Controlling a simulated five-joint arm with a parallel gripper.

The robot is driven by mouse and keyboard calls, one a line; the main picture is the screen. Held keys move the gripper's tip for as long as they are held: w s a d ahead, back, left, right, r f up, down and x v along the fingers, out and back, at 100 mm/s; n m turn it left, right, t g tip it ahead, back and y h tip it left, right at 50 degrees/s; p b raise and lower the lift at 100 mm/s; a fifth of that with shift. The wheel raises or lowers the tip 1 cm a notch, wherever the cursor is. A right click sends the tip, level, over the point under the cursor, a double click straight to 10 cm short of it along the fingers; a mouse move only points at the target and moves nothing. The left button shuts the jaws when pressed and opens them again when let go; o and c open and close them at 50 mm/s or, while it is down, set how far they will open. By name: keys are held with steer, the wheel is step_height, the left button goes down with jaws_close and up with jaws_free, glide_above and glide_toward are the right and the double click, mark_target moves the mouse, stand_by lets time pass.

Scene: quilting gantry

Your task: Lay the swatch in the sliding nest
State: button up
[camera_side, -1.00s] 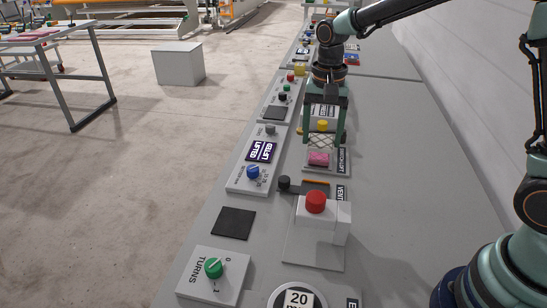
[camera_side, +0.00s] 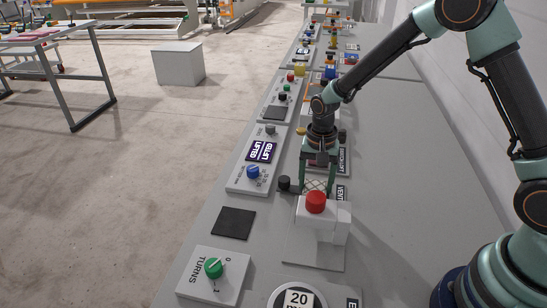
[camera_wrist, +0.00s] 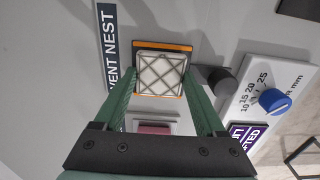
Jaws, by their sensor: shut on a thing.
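The swatch is a pale square with a dark crosshatch pattern, seen in the wrist view (camera_wrist: 160,72) and in the side view (camera_side: 315,186). My gripper (camera_side: 317,189) is shut on it, with one green finger at each side. The swatch is over the sliding nest, whose orange edges (camera_wrist: 163,46) show beyond its far and near sides in the wrist view. I cannot tell whether the swatch touches the nest or hangs just above it. In the side view the arm and the red-knobbed block hide most of the nest.
A white block with a red knob (camera_side: 316,201) stands close in front of my gripper. A dark round knob (camera_wrist: 222,80) is right beside the nest. A panel with a blue knob (camera_side: 253,172) lies to the left. The bench to the right is bare.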

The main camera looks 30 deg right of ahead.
mark_target(315, 187)
steer(key=shift+f, duration=0.1)
steer(key=o, duration=1.2)
steer(key=shift+o, duration=0.2)
step_height(315, 187, up, 12)
steer(key=s+d+r+n+t, duration=0.4)
steer(key=s+r+n, duration=0.5)
steer(key=s, duration=0.5)
steer(key=shift+d+r+t, duration=0.15)
steer(key=shift+r+t, duration=0.65)
steer(key=shift+r, duration=0.45)
